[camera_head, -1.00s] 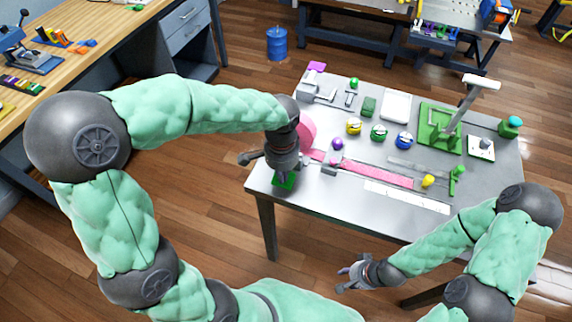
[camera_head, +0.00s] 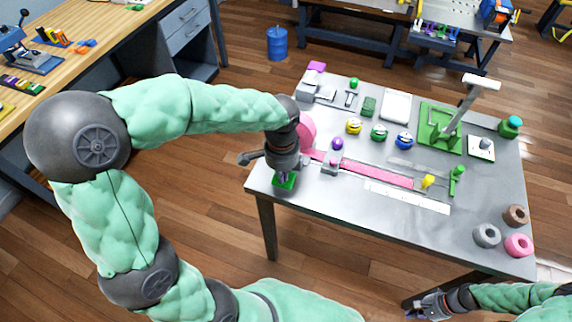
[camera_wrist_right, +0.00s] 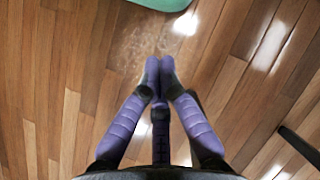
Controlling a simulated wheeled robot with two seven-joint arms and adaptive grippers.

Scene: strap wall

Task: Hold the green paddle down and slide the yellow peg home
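The green paddle (camera_head: 284,187) is at the left front of the grey table, right under my left gripper (camera_head: 285,177). The gripper points down and seems to touch the paddle, but its fingers are mostly hidden. The yellow peg (camera_head: 428,181) stands upright at the right end of the pink strap (camera_head: 375,174), beside a green post (camera_head: 457,180). The strap runs from the pink roll (camera_head: 307,128). My right gripper (camera_head: 425,307) is low, off the table's front edge and far from the peg. In the right wrist view its purple fingertips (camera_wrist_right: 159,64) meet over the floor, empty.
Grey (camera_head: 487,235), brown (camera_head: 515,215) and pink (camera_head: 519,245) rings lie at the table's right front. A green stand (camera_head: 440,130) with a tall lever is behind the peg. A white ruler-like strip (camera_head: 405,197) lies in front of the strap.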

